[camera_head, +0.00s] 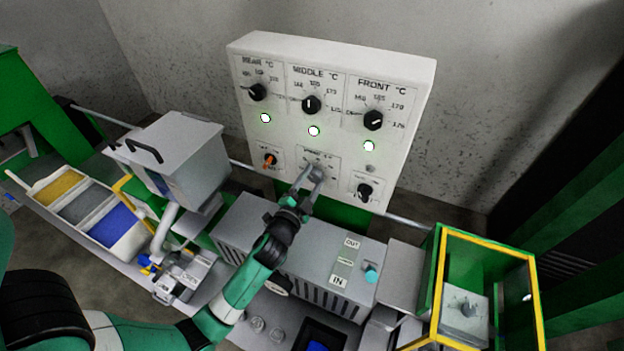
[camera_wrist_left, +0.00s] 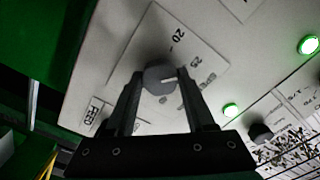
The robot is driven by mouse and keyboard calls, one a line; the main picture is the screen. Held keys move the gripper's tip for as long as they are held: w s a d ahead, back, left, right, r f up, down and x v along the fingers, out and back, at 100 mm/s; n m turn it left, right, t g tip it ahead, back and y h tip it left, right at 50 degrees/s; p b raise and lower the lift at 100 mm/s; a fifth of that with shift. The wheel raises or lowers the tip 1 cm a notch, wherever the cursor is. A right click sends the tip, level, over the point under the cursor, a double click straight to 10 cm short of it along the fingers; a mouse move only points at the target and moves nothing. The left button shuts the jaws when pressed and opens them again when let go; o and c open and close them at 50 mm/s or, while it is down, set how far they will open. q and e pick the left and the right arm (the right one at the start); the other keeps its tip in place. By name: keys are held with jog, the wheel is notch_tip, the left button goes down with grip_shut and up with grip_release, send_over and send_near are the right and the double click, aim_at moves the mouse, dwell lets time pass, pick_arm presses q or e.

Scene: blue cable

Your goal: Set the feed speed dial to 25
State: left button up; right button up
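The feed speed dial is a small round grey knob (camera_wrist_left: 160,79) with a white pointer line, on a white label plate at the lower middle of the control panel. In the left wrist view the plate shows 20, 25 and blurred lettering. The pointer faces right in that view, and its exact reading is hard to tell. My left gripper (camera_head: 311,174) is at this dial, with its fingertips (camera_wrist_left: 160,76) against both sides of the knob. In the head view the fingers largely hide the dial. My right gripper is not in view.
The white panel (camera_head: 334,62) carries three black temperature knobs with lit green lamps below. An orange switch (camera_head: 269,160) sits left of the feed dial and a black knob (camera_head: 364,191) right of it. A grey hopper (camera_head: 180,150) and a vented grey box (camera_head: 300,262) stand in front.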

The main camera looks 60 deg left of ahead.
pick_arm(q)
jog(key=o, duration=0.4)
jog(key=b+v, duration=0.2)
jog(key=v, duration=0.9)
jog(key=shift+s+d, duration=0.2)
jog(key=shift+d, duration=0.05)
